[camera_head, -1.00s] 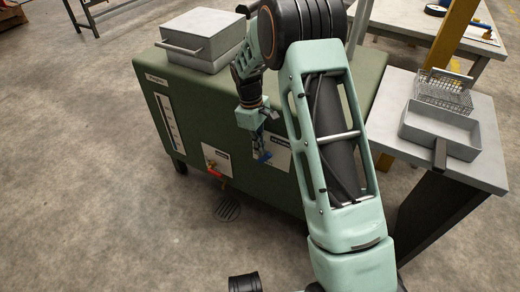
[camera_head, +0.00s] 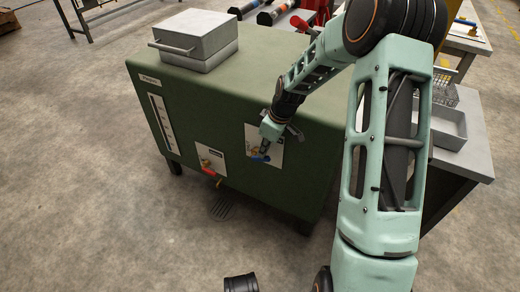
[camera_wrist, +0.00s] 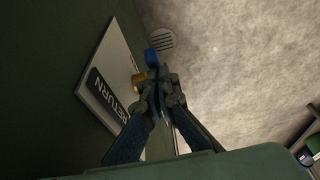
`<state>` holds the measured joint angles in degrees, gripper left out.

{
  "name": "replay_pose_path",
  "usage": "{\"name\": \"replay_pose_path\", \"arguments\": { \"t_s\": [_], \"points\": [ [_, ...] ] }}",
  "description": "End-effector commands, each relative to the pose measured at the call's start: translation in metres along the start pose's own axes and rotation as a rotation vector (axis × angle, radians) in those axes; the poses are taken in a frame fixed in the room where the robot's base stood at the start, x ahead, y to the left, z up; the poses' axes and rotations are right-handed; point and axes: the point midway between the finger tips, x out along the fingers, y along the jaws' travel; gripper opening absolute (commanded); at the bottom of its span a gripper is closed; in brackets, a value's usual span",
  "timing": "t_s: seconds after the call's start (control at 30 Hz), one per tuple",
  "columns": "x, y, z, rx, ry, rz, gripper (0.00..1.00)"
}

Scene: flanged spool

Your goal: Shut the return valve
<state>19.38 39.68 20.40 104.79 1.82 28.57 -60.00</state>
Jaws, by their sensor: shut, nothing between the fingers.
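The return valve is a brass body (camera_wrist: 138,83) with a blue handle (camera_wrist: 151,57), mounted beside a plate (camera_wrist: 105,85) marked RETURN in the wrist view. In the head view the blue handle (camera_head: 264,158) shows low on the right-hand plate (camera_head: 276,150) of the green tank (camera_head: 235,110). My gripper (camera_wrist: 160,95) is shut and empty, with its fingertips right beside the brass body and just short of the blue end. Its tips (camera_head: 262,150) also reach the valve in the head view. The fingers hide part of the handle, so I cannot tell contact or its exact angle.
A second valve with a red handle (camera_head: 208,170) sits on the plate to the left. A grey lidded box (camera_head: 194,38) stands on the tank. A side table (camera_head: 465,162) with a metal tray (camera_head: 447,128) is at right.

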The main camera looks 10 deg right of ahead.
Motion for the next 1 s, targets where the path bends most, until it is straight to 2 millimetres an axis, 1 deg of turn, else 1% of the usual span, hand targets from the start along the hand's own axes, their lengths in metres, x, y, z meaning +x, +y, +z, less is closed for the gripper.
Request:
{"name": "replay_pose_path", "arguments": {
  "t_s": [0.1, 0.4, 0.63, 1.0],
  "points": [
    [0.004, -0.001, 0.010, 0.003, -0.003, -0.004, 0.00],
    [0.013, -0.001, 0.024, 0.003, -0.004, -0.004, 0.00],
    [0.017, -0.001, 0.030, 0.002, -0.003, -0.003, 0.00],
    [0.019, -0.001, 0.032, 0.002, -0.004, -0.003, 0.00]
  ]
}}
